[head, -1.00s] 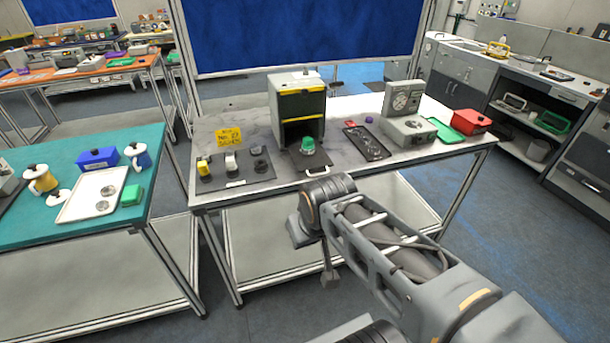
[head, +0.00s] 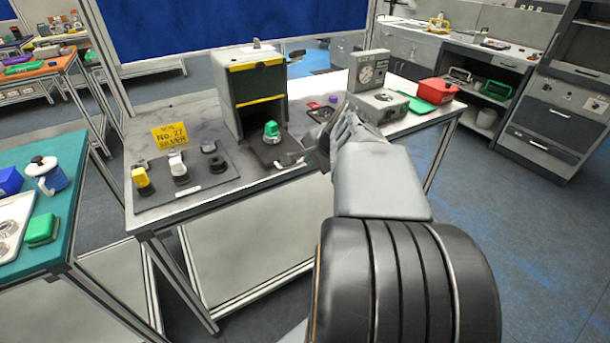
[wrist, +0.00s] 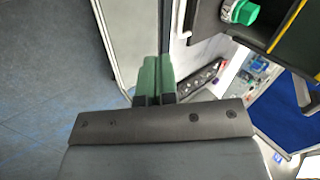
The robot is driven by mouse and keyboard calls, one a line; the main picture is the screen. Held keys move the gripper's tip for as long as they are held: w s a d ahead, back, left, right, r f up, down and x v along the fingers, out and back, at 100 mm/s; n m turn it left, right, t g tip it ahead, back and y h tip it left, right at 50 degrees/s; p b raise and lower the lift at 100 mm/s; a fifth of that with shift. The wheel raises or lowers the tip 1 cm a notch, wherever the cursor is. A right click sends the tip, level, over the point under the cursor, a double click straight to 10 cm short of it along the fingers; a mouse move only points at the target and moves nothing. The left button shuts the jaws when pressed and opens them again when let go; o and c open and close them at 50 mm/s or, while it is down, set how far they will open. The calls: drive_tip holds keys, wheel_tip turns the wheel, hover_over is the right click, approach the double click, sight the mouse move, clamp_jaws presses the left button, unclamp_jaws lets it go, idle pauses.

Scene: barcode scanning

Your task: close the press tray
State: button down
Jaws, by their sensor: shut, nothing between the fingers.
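The press (head: 258,92) is a grey-green box with yellow stripes and an open front, standing on the table. Its dark tray (head: 264,152) sticks out of the front, with a green-topped piece (head: 271,132) on it. The tray (wrist: 212,28) and the green-topped piece (wrist: 240,12) also show at the upper right in the wrist view. My gripper (head: 296,157) is beside the tray's front right corner; whether it touches is unclear. In the wrist view its green fingers (wrist: 153,82) are together, with nothing between them.
A dark mat with several stamp-like pieces (head: 180,168) lies left of the tray by a yellow sign (head: 170,136). A grey gauge device (head: 376,103), a green tray (head: 415,105) and a red box (head: 438,91) stand at the right, partly behind my arm.

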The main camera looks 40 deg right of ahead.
drive_tip(key=w+d+f+m, duration=0.2)
drive_tip(key=w+d+f, duration=0.3)
drive_tip(key=w+f, duration=0.4)
drive_tip(key=shift+w+t+h+b, duration=0.3)
drive_tip(key=shift+w+b, duration=0.1)
drive_tip(key=shift+b, duration=0.05)
drive_tip(key=shift+w, duration=0.15)
